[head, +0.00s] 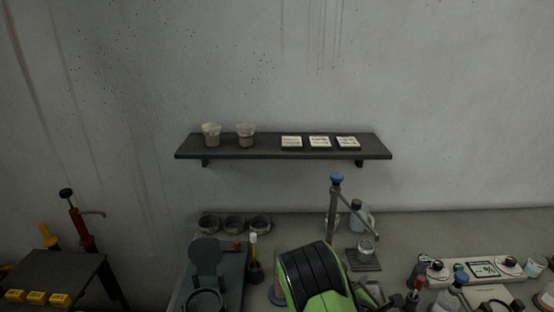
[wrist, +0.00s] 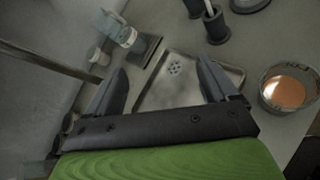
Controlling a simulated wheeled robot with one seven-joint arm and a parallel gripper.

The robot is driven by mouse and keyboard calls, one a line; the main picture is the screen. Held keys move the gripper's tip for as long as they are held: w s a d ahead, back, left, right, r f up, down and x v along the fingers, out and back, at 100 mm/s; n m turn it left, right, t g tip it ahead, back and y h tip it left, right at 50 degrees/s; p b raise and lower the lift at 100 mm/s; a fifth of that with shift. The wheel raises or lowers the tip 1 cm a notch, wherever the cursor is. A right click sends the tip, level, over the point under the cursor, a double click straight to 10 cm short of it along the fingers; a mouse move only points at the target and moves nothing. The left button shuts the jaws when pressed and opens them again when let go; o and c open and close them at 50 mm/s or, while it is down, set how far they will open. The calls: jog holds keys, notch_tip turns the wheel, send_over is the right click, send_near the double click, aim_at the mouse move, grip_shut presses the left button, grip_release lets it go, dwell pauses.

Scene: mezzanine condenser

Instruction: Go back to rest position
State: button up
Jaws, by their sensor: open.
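My gripper (wrist: 162,88) is open in the wrist view, its two dark fingers spread apart with nothing between them. Beyond the fingers lies a shallow metal tray (wrist: 185,95) with a cluster of small holes. In the head view my green and black arm (head: 318,279) rises at the bottom centre, in front of the counter. The fingertips cannot be made out clearly there, and my arm hides part of the counter behind it.
A wall shelf (head: 208,153) holds two cups and several small white-topped blocks. A tap-like stand (head: 333,210) rises beside my arm. A copper-coloured bowl (wrist: 288,88) sits right of my gripper.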

jog(key=s+d+r+m+g+y, duration=0.1)
jog(key=s+r+m+g, duration=0.3)
jog(key=s+r+m, duration=0.7)
jog(key=s+a+r+m+y, duration=0.3)
jog(key=s+a+r+m, duration=0.1)
jog(key=s, duration=0.4)
jog(key=s+a+r+m+g+y, duration=0.1)
jog(key=s+a+r+m+y, duration=0.2)
jog(key=s+a+r+m, duration=0.2)
jog(key=s+a+m, duration=0.2)
jog(key=s+m, duration=0.1)
jog(key=shift+s+a+y+b, duration=0.15)
jog(key=shift+y+b, duration=0.15)
jog(key=shift+b, duration=0.1)
jog(key=shift+r, duration=0.1)
